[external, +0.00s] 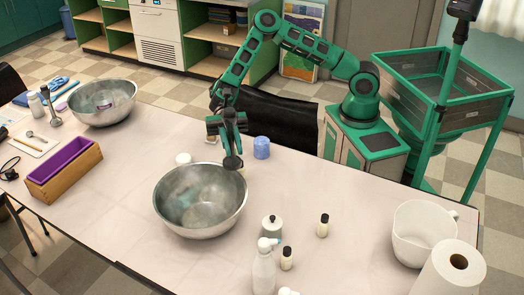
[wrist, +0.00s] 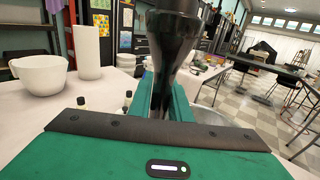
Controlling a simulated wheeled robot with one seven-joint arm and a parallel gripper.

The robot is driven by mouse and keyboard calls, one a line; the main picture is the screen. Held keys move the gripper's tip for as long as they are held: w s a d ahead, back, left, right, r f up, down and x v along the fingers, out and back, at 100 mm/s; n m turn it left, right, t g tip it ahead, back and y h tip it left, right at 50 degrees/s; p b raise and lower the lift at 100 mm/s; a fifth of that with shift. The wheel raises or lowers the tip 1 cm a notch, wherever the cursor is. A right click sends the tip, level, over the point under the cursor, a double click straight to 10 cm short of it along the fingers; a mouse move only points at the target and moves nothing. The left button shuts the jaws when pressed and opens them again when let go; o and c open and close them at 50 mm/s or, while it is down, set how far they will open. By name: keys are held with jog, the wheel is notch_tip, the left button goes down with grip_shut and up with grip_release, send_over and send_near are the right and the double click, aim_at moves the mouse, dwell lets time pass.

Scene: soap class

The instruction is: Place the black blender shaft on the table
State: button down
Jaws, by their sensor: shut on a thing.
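The black blender shaft (wrist: 172,45) is glossy and wide at the top of the wrist view, narrowing down between my green fingers. My gripper (wrist: 166,98) is shut on its narrow part. In the external view my gripper (external: 230,138) hangs over the table (external: 330,185), just behind the large steel bowl. The dark round end of the shaft (external: 232,162) shows below the fingers, by the bowl's back right rim. I cannot tell whether the shaft touches the rim or the table.
The large steel bowl (external: 200,212) stands in front of my gripper. A blue cylinder (external: 261,148) is close on the right and a small white jar (external: 183,158) on the left. Bottles (external: 323,225) stand nearer the front.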

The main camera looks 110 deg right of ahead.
jog(key=s+a+r+n+g+h, duration=0.1)
jog(key=s+a+n+g, duration=0.3)
jog(key=s, duration=1.1)
jog(key=s+a+n+g+h, duration=0.25)
jog(key=s+g, duration=0.35)
jog(key=s, duration=0.9)
jog(key=w+d+f, duration=0.3)
jog(key=w+f, duration=0.1)
jog(key=f, duration=0.3)
jog(key=w+d+f, duration=0.4)
jog(key=f, duration=0.4)
jog(key=shift+w+d+f+n+g+y, duration=0.3)
jog(key=shift+n+g+y, duration=0.05)
jog(key=shift+g, duration=0.05)
jog(key=shift+f, duration=0.1)
jog(key=c, duration=1.6)
grip_release()
jog(key=shift+c, duration=0.2)
